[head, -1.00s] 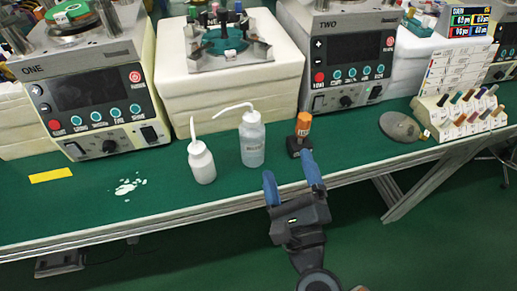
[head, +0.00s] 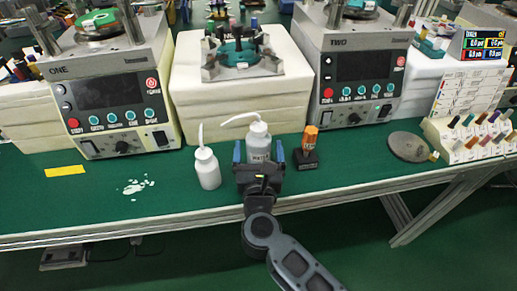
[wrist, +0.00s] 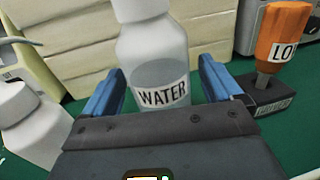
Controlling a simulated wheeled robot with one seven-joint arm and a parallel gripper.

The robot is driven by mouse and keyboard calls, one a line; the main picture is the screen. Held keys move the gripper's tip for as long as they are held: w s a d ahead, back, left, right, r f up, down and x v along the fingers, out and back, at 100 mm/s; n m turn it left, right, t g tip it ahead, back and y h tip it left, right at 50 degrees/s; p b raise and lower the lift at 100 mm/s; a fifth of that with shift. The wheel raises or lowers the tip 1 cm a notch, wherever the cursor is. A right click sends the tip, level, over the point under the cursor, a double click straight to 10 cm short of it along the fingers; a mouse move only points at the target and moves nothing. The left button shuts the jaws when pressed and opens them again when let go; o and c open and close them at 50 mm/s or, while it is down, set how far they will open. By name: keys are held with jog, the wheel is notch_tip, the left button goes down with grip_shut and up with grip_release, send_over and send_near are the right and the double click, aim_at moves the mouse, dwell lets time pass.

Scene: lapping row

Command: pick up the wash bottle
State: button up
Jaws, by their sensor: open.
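Two wash bottles with bent spouts stand upright on the green bench. The translucent one (head: 258,142), labelled WATER in the wrist view (wrist: 155,60), stands between the blue fingers of my gripper (head: 259,153). My gripper is open, with one finger on each side of this bottle; the picture does not show clear contact. Its lower part is hidden behind my gripper. The white wash bottle (head: 207,168) stands just left of my gripper, and part of it shows at the left of the wrist view (wrist: 32,120).
An orange-handled tool (head: 310,138) in a dark base stands close to the right of my gripper. Machine ONE (head: 105,95), a white block (head: 240,105) and machine TWO (head: 355,75) line the back. A white spill (head: 137,187) lies at the left. A grey disc (head: 408,147) lies right.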

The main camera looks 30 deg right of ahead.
jog(key=shift+x, duration=1.05)
jog(key=c, duration=1.2)
jog(key=shift+r, duration=0.1)
jog(key=shift+c, duration=0.2)
